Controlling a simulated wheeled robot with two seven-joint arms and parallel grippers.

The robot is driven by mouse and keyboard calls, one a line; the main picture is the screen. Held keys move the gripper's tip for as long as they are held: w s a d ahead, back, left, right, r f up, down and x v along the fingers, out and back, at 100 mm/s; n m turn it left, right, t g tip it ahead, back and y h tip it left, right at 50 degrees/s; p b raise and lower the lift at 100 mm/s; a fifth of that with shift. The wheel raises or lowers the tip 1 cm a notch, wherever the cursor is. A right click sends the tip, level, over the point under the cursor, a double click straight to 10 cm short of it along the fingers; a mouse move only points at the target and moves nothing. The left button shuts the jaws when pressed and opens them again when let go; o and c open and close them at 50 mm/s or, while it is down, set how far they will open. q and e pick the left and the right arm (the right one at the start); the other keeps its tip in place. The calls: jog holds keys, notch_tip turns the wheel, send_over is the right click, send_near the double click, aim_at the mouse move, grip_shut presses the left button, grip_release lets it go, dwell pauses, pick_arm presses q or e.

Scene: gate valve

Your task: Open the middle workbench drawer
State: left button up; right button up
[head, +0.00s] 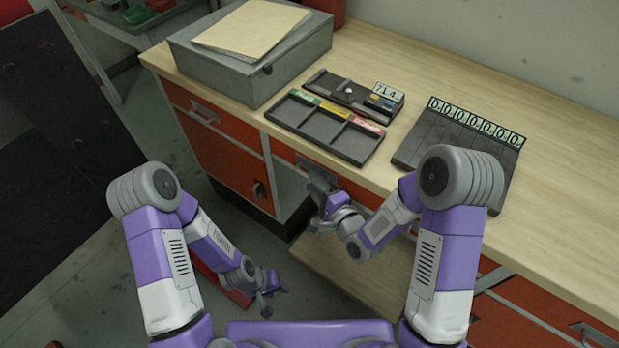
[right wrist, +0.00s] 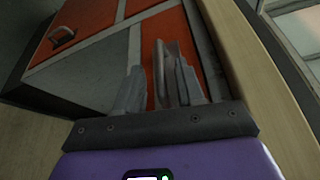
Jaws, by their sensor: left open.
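The workbench's red middle drawer (head: 285,153) is below the front edge of the top, with its handle partly hidden by my right gripper. It appears closed. My right gripper (head: 322,184) is at this drawer's handle. In the right wrist view, a grey handle bar (right wrist: 165,72) stands between the two fingers of the right gripper (right wrist: 160,88), close to the right-hand finger. Whether the fingers press on the bar is unclear. My left gripper (head: 271,287) is open and empty, low in front of the bench and away from the drawers.
A left drawer (head: 203,110) and a cabinet door (head: 225,157) are left of the middle drawer. On the wooden top (head: 400,55) are a grey box (head: 245,75), a sectioned tray (head: 310,122) and a numbered board (head: 425,140). Open knee space lies below the middle drawer.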

jog(key=shift+x, duration=1.6)
jog(key=shift+c, duration=0.5)
grip_shut()
